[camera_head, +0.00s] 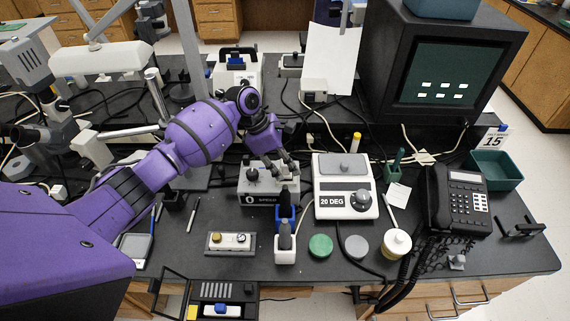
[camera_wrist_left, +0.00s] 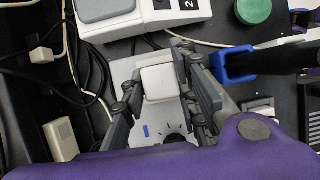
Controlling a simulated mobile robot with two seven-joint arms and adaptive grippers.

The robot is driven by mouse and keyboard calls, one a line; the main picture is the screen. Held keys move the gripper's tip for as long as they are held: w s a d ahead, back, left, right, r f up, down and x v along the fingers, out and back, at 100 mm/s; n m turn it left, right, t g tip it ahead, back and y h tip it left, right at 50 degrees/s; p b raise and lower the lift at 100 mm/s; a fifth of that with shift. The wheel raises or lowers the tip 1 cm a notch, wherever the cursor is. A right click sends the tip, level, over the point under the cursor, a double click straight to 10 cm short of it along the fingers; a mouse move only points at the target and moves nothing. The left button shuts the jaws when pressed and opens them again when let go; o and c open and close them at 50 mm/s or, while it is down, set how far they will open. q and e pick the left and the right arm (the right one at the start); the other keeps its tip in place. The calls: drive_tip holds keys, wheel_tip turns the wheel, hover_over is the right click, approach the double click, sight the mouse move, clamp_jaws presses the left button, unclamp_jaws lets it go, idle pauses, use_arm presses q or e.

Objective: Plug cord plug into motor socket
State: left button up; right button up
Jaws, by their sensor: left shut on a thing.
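My left gripper (camera_head: 280,165) reaches in from the left, just above the back of a grey control box (camera_head: 257,198) with a black knob. In the left wrist view the gripper's fingers (camera_wrist_left: 160,88) are shut on a white, block-shaped piece, which appears to be the cord plug (camera_wrist_left: 159,82). The grey box shows below it in that view (camera_wrist_left: 150,130). I cannot make out the motor socket. My right gripper is not in view.
Right of the box stand a blue holder (camera_head: 284,218) with dark handles and a white scale-like unit (camera_head: 326,208) marked 20 DEG. A telephone (camera_head: 462,200) and monitor (camera_head: 440,65) stand further right. Dark cables (camera_wrist_left: 92,75) run beside the gripper in the wrist view.

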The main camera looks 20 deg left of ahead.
sight(284, 174)
use_arm(q)
drive_tip(key=shift+f, duration=0.35)
idle(0.7)
drive_tip(key=shift+s+f, duration=0.1)
drive_tip(key=shift+f, duration=0.1)
drive_tip(key=shift+s+f, duration=0.25)
drive_tip(key=shift+f, duration=0.25)
drive_tip(key=shift+s+f, duration=0.2)
drive_tip(key=shift+f, duration=0.25)
drive_tip(key=o, duration=0.9)
drive_tip(key=shift+c, duration=0.2)
drive_tip(key=o, duration=0.4)
drive_tip(key=shift+w+d+f, duration=0.1)
drive_tip(key=shift+w+f, duration=0.05)
drive_tip(key=shift+w+r, duration=0.2)
drive_tip(key=shift+w, duration=0.05)
drive_tip(key=shift+w+a+r, duration=0.1)
drive_tip(key=shift+a+r, duration=0.2)
drive_tip(key=shift+r, duration=0.4)
drive_tip(key=w+v, duration=0.1)
drive_tip(key=v, duration=1)
drive_tip(key=shift+s, duration=0.5)
